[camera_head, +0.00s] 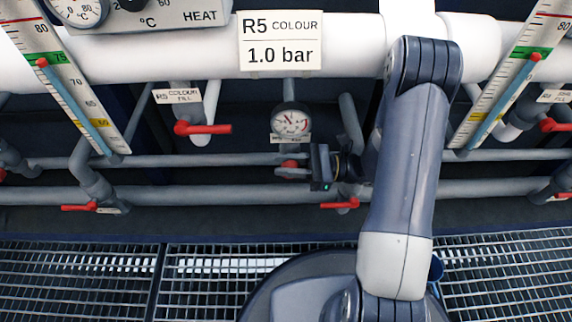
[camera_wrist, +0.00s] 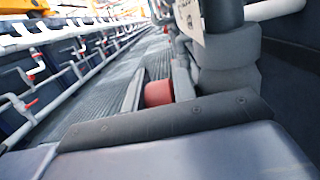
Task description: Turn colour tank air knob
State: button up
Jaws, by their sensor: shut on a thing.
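The red air knob (camera_head: 290,164) sits on the pipe below a round pressure gauge (camera_head: 291,121) in the head view. My gripper (camera_head: 292,172) reaches it from the right, with its fingers around the knob. In the wrist view the red knob (camera_wrist: 158,92) shows between the two fingers of my gripper (camera_wrist: 157,95), which is shut on it. The gauge carries a small label below its dial, too small to read. A sign (camera_head: 280,41) above reads "R5 COLOUR 1.0 bar". The gauge's exact reading is too small to tell.
Red lever handles show at the left (camera_head: 203,128), lower left (camera_head: 79,207) and below my gripper (camera_head: 340,205). Level scales (camera_head: 70,75) slant down at both sides. Grey pipes (camera_head: 150,195) run across behind. Grating (camera_head: 80,275) lies in front.

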dwell(0.3)
jog(key=o, duration=0.7)
jog(key=shift+d, duration=0.15)
jog(key=d+f, duration=0.1)
jog(key=d, duration=0.9)
jog(key=shift+s+d+f, duration=0.2)
jog(key=shift+d+f, duration=0.05)
jog(key=shift+f, duration=0.15)
